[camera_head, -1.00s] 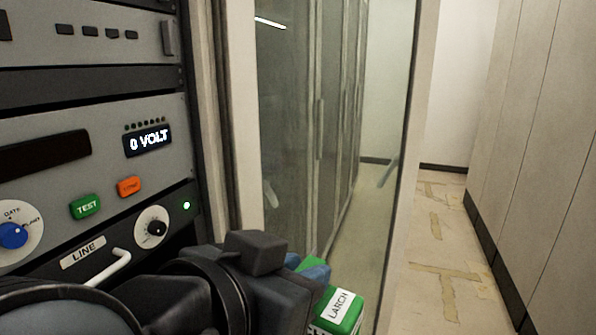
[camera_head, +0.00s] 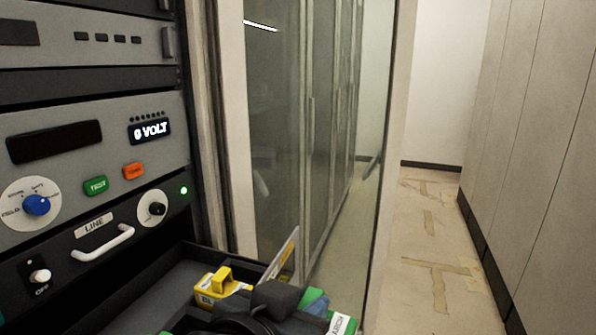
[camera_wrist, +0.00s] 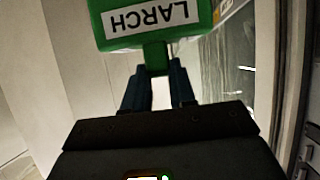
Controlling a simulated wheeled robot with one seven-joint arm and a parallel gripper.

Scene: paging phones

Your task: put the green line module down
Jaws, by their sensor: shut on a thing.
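The green line module (camera_wrist: 152,46) carries a white label reading LARCH, upside down in the wrist view. My gripper (camera_wrist: 160,90) is shut on its narrow green tab, with a dark finger on each side. In the head view a corner of the green module with its white label (camera_head: 343,324) shows at the bottom, to the right of my dark gripper body (camera_head: 275,298). The module is held up in front of the glass door. Its lower part is cut off by the frame edge.
An open dark drawer (camera_head: 185,283) extends from the rack below the LINE panel (camera_head: 93,225) with its white handle. A yellow module (camera_head: 217,287) stands in it. A glass door (camera_head: 320,130) stands right of the rack. The aisle floor (camera_head: 425,240) is clear.

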